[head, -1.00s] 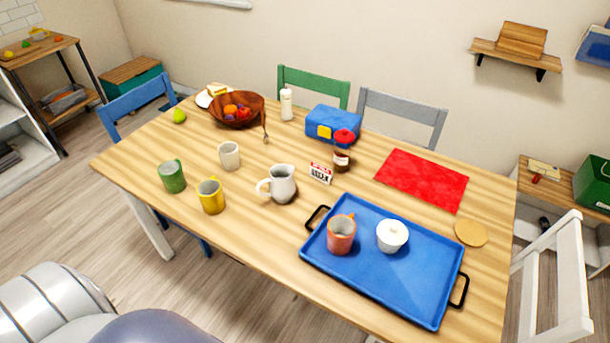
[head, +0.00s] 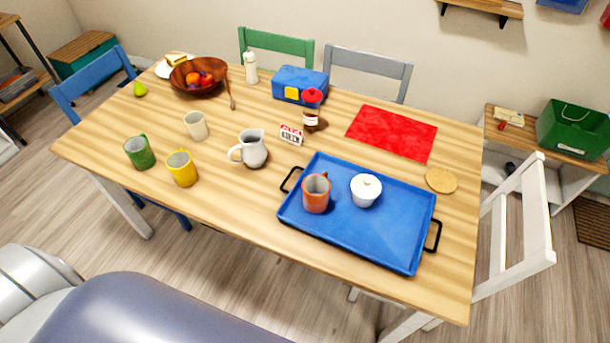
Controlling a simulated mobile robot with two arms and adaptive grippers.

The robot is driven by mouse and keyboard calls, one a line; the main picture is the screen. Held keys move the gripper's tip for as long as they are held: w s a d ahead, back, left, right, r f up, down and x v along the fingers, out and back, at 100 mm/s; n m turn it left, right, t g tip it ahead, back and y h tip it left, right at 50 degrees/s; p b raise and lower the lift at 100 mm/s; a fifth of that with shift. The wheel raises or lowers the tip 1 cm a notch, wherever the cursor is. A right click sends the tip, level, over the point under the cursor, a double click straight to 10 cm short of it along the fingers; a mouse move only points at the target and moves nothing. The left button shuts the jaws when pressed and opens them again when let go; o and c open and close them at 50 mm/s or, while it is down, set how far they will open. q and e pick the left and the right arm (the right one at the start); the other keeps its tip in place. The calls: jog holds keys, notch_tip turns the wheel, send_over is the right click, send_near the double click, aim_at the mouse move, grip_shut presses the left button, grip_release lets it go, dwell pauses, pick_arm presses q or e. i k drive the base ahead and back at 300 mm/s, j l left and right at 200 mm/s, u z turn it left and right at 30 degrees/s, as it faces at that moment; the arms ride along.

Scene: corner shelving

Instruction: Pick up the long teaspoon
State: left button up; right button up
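A long, thin spoon (head: 231,93) with a brown upper part shows at the right side of the dark wooden bowl (head: 205,88), at the back left of the table. Its lower end points toward the front of the table. I cannot tell whether it leans on the bowl or lies beside it. Neither of my grippers is in view.
The table (head: 215,215) also bears a blue tray (head: 345,235) with an orange mug (head: 316,192) and a white pot (head: 366,189). A white jug (head: 252,150), several mugs and a blue lunchbox (head: 299,85) stand around the spoon. Chairs edge the table.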

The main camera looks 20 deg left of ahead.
aim_at(233, 104)
jog(key=j, duration=0.7)
jog(key=i+j, duration=0.1)
jog(key=j, duration=0.6)
